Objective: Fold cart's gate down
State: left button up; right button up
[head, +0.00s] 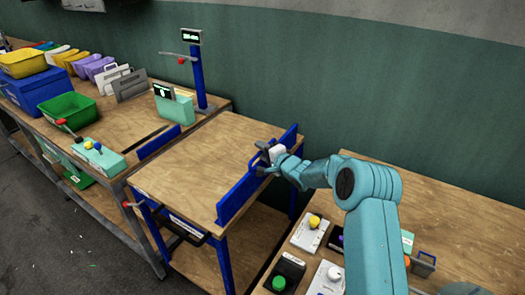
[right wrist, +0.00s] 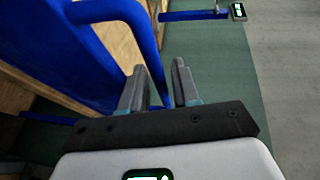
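The cart (head: 190,165) has a wooden top on blue legs. Its blue gate (head: 256,178) stands upright along the right side of the top. My right gripper (head: 266,160) is at the gate's outer side, near its middle. In the right wrist view the gripper (right wrist: 160,88) has its two grey fingers apart. A gap shows beside the right finger. The handle's lower end is partly hidden. My left gripper is not in view.
A long bench (head: 125,125) with bins and a blue post (head: 198,75) adjoins the cart's left side. Another wooden table (head: 450,215) with button boxes (head: 310,232) stands to the right, with a gap between it and the cart. A green wall is behind.

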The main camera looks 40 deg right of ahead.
grip_shut()
jog(key=shift+w+r+p, duration=0.1)
jog(key=shift+r+p, duration=0.15)
jog(key=shift+p, duration=0.2)
jog(key=w+a+f+g+p, duration=0.2)
jog(key=w+a+p, duration=0.1)
jog(key=w+p, duration=0.4)
jog(key=shift+n+g+p, duration=0.3)
jog(key=shift+n+p, duration=0.1)
jog(key=shift+p, duration=0.1)
jog(key=shift+f, duration=0.2)
jog(key=shift+o, duration=1.5)
grip_release()
jog(key=shift+s, duration=0.1)
